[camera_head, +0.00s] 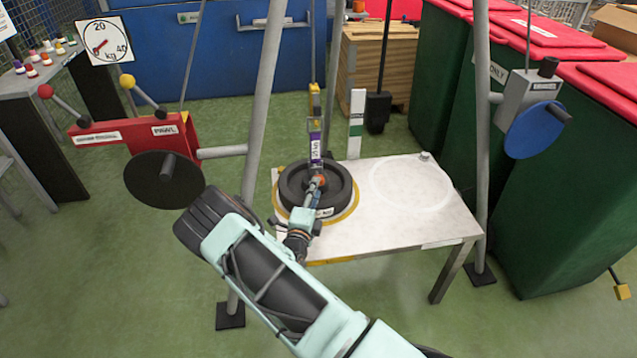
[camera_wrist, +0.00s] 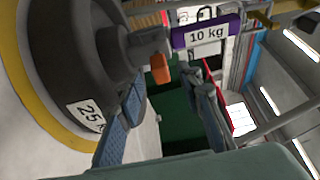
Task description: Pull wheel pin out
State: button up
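A black wheel-like weight (camera_head: 291,187) lies on a yellow ring on the white table and also shows in the wrist view (camera_wrist: 75,55). A small orange piece (camera_wrist: 160,68), apparently the wheel pin's end, sits beside a dark grey hub or shaft under a purple "10 kg" label (camera_wrist: 206,31). It shows in the head view (camera_head: 318,181) too. My gripper (camera_head: 313,192) is low over the wheel's front; in the wrist view its fingertips (camera_wrist: 163,76) are apart, on either side of the orange piece. I cannot tell whether they touch it. The pin's shank is hidden.
A yellow hook block (camera_head: 314,101) hangs above the wheel. Grey frame legs (camera_head: 264,100) stand beside the white table (camera_head: 455,222), whose right half is clear. A red pawl box (camera_head: 135,133) with a black crank disc (camera_head: 163,179) is left; a blue disc (camera_head: 532,133) is right.

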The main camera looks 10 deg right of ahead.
jog(key=x, duration=0.5)
jog(key=shift+w+b, duration=0.1)
jog(key=shift+b, duration=0.3)
grip_shut()
